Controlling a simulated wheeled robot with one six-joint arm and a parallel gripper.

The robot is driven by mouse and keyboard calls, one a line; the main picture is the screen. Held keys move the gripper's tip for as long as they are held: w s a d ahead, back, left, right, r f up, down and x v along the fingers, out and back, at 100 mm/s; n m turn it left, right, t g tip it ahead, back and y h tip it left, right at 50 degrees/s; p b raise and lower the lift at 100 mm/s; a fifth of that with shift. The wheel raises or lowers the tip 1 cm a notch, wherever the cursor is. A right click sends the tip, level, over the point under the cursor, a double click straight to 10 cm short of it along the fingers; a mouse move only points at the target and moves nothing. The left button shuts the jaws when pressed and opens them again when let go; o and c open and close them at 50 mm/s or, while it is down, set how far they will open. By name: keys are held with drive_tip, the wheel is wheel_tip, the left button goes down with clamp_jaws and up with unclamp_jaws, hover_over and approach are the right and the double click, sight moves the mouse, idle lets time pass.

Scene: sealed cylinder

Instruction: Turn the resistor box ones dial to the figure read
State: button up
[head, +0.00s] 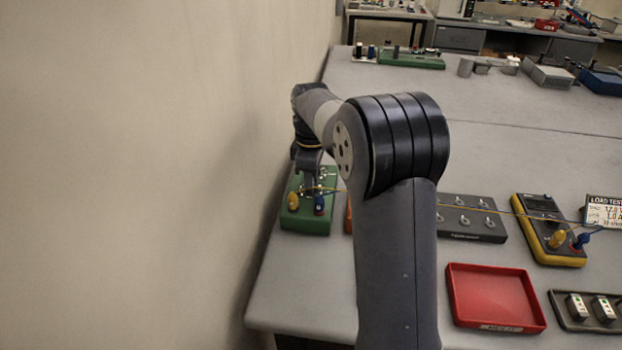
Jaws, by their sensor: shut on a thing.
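The green box (293,222), which looks like the resistor box, lies near the left edge of the table by the wall. A yellow plug (293,201) and a blue plug (319,204) stand at its front. My gripper (309,190) points down over the rear part of the box and is shut on what seems to be a dial there. The dial and its figures are hidden, so I cannot tell which dial it is or its setting. A yellow meter (540,205) lies at the right; its display is too small to read.
A LOAD TEST card (603,211) stands at the right edge, partly cut off. A dark box with several switches (470,232), a red tray (462,290) and a black tray (580,325) lie in front. Thin leads cross the table. The wall is close on the left.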

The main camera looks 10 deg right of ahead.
drive_tip(key=shift+r+m+p, duration=0.1)
drive_tip(key=shift+m+p, duration=0.2)
drive_tip(key=shift+m, duration=0.1)
drive_tip(key=shift+m+p, duration=0.6)
drive_tip(key=shift+m, duration=0.3)
drive_tip(key=shift+m+p, duration=0.65)
drive_tip(key=shift+m, duration=0.95)
drive_tip(key=o, duration=1)
wheel_tip(320, 180, up, 11)
